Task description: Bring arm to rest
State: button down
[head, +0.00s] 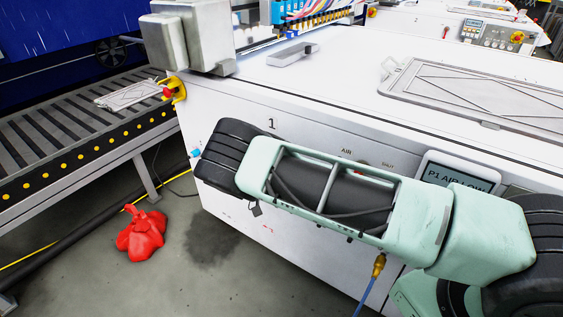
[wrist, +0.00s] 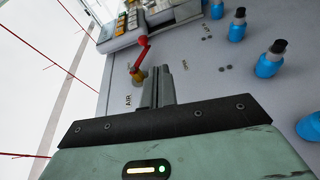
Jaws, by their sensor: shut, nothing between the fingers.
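My arm, mint green with black joints, stretches across the right half of the head view, in front of the white machine (head: 330,85). My gripper (wrist: 160,72) shows in the wrist view; its two grey fingers are together with nothing between them. Just beyond the fingertips, slightly left, is a brass valve with a red lever (wrist: 141,54), by the label "AIR". I cannot tell whether the fingers touch it. In the head view my gripper does not show, and my arm hides most of the area around the valve.
A display (head: 459,173) reading "P1 AIR LOW" is partly behind my arm. A blue hose with a brass fitting (head: 379,265) hangs below. A red crumpled thing (head: 141,234) lies on the floor beside the roller conveyor (head: 60,130). Several blue, black-topped parts (wrist: 270,60) stand right of my fingers.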

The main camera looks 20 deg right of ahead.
jog(key=s+a+r+n+t+y, duration=0.5)
jog(key=s+a+r+n+y, duration=0.4)
jog(key=s+a+r+y, duration=0.15)
jog(key=s+a+r+n+t+y, duration=0.2)
jog(key=s+r+n+t, duration=0.15)
jog(key=s, duration=0.35)
jog(key=s+a+r+n+t+y, duration=0.1)
jog(key=s+r+n+t+y, duration=0.15)
jog(key=s+r+n, duration=0.35)
notch_tip(320, 180, up, 15)
jog(key=m+p, duration=0.2)
jog(key=p, duration=1.3)
jog(key=shift+s+a+f, duration=0.2)
jog(key=shift+s, duration=0.25)
